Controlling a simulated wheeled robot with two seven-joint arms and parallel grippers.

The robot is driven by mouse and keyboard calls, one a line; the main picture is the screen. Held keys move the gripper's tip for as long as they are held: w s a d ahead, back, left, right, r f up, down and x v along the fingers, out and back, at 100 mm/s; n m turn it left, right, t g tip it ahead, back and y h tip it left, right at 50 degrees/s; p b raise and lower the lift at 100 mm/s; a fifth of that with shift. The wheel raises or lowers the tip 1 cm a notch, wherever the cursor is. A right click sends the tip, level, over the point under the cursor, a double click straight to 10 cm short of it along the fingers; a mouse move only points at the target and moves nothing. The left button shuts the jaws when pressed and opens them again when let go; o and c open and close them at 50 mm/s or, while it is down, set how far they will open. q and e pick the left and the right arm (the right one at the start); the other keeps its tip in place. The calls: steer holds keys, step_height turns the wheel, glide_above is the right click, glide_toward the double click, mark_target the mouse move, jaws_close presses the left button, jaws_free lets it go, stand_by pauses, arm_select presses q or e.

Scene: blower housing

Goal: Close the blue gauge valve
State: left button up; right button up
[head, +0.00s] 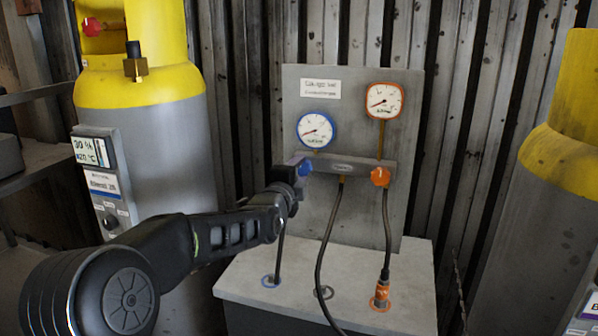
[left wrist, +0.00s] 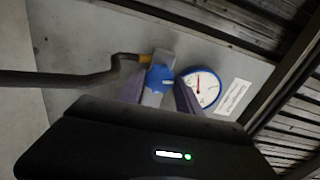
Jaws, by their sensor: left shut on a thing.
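The blue gauge valve (head: 305,168) is a blue knob at the left end of the grey manifold bar, below the blue-rimmed gauge (head: 315,130). My left gripper (head: 294,172) reaches it from the left, and the arm hides part of it in the head view. In the left wrist view the blue knob (left wrist: 159,78) sits between the two fingers (left wrist: 158,90), which are shut on it. The blue-rimmed gauge (left wrist: 203,88) is just right of the fingers there. My right gripper is not in view.
An orange valve knob (head: 380,176) and orange-rimmed gauge (head: 384,100) sit to the right on the same grey panel (head: 350,225). Black hoses hang down to the pale bench top (head: 400,262). Yellow-topped grey cylinders (head: 145,85) stand on both sides.

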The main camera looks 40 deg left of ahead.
arm_select(q)
steer(key=shift+m, duration=1.3)
steer(key=o, duration=1.4)
steer(key=shift+c, duration=0.2)
steer(key=v, duration=0.7)
steer(key=shift+s+d, duration=0.15)
steer(key=shift+s, duration=0.25)
